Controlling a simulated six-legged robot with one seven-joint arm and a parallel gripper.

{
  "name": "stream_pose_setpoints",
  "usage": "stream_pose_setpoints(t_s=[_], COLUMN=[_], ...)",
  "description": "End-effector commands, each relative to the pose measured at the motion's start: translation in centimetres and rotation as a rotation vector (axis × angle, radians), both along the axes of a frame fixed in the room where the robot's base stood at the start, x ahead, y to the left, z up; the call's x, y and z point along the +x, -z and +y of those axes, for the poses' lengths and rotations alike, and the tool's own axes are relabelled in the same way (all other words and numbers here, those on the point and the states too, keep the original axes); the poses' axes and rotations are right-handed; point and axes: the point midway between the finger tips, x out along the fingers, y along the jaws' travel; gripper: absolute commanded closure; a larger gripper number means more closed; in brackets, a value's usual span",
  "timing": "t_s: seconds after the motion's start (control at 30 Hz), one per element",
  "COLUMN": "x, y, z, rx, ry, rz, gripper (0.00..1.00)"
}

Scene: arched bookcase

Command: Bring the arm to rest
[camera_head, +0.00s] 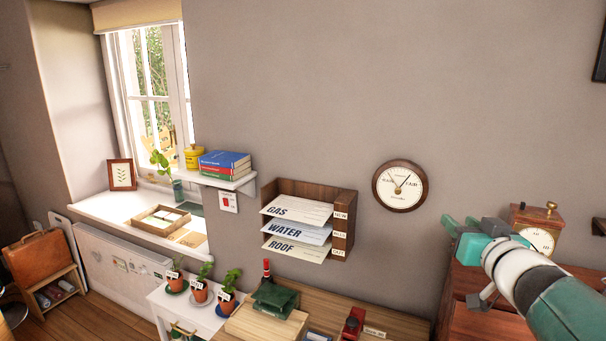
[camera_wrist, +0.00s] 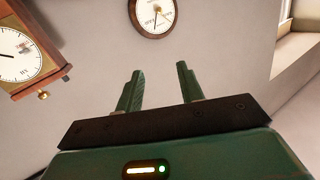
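My gripper (camera_head: 464,227) is at the right of the head view, raised in front of the wall, beside a wooden mantel clock. In the wrist view my gripper (camera_wrist: 158,88) shows two green fingers standing well apart. Nothing is between them, and they touch nothing that I can see. My white and green arm comes in from the lower right of the head view.
The mantel clock (camera_head: 537,232) stands on a reddish cabinet (camera_head: 470,300) close to my gripper. A round wall dial (camera_head: 400,186) hangs nearby. Left of it are a wooden letter rack (camera_head: 343,226), a shelf with books (camera_head: 224,163) and potted plants (camera_head: 199,291). The wall's upper middle is bare.

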Motion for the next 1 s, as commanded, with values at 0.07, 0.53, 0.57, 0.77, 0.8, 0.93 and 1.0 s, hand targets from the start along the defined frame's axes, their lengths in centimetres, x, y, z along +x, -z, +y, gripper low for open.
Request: stream_pose_setpoints(t_s=[0.07, 0.53, 0.57, 0.77, 0.8, 0.93, 1.0], x=[-0.3, -9.0, -9.7, -14.5, -15.3, -17.2, -17.7], y=[0.6, 9.5, 10.1, 13.7, 14.2, 15.3, 15.5], z=[4.3, 20.2, 20.5, 21.0, 20.7, 19.5, 18.9], rx=[0.024, 0.088, 0.082, 0.018, -0.001, -0.050, -0.067], ry=[-0.114, -0.456, -0.452, -0.345, -0.310, -0.191, -0.144], rz=[0.049, 0.608, 0.649, 0.885, 0.917, 0.986, 1.002], gripper=[0.62, 0.62, 0.62, 0.62, 0.62, 0.62, 0.62])
